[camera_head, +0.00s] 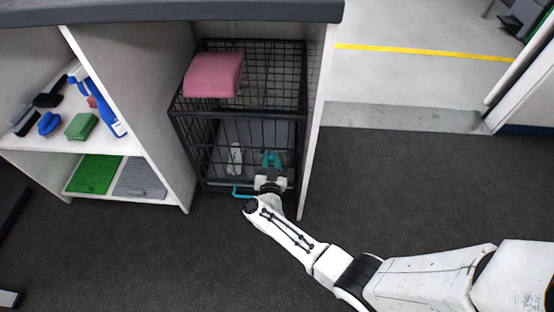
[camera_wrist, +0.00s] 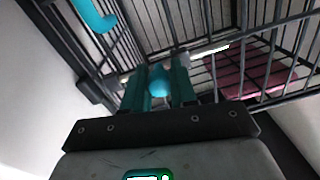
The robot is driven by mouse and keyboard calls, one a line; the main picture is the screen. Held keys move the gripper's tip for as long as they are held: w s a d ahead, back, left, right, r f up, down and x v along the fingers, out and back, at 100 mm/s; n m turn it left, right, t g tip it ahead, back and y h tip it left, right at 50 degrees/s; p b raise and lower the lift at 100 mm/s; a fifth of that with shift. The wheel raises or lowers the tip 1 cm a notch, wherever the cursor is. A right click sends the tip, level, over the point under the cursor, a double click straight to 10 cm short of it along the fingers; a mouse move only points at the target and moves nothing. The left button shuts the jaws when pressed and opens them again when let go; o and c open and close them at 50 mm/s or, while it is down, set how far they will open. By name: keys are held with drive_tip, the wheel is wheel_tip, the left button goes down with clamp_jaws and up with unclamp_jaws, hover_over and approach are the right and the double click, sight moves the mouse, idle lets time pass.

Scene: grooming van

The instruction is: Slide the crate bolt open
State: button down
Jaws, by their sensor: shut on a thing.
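The black wire crate (camera_head: 206,130) stands in a bay under the counter, its barred door facing me. My gripper (camera_head: 271,160), with teal fingers, is at the lower right of the crate front. In the wrist view its fingers (camera_wrist: 160,88) are shut on a light-blue knob (camera_wrist: 159,82), which appears to be the bolt's knob, in front of the bars. The bolt's rod is mostly hidden by the fingers. A light-blue bent handle (camera_head: 242,193) shows at the crate's lower front, left of my gripper; a similar blue hook (camera_wrist: 96,16) is in the wrist view.
A folded pink towel (camera_head: 214,75) lies on the crate's top. A bay wall (camera_head: 314,120) stands close to the right. Shelves at left hold brushes and a green block (camera_head: 81,126). Dark floor (camera_head: 400,185) to the right is clear.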

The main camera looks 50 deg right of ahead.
drive_tip(key=c, duration=0.9)
unclamp_jaws()
drive_tip(key=shift+w+a, duration=0.15)
drive_tip(key=shift+w, duration=0.05)
drive_tip(key=p+v, duration=0.3)
drive_tip(key=v, duration=0.7)
drive_tip(key=shift+s+a+p, duration=0.25)
drive_tip(key=shift+s+p, duration=0.05)
drive_tip(key=shift+p, duration=0.1)
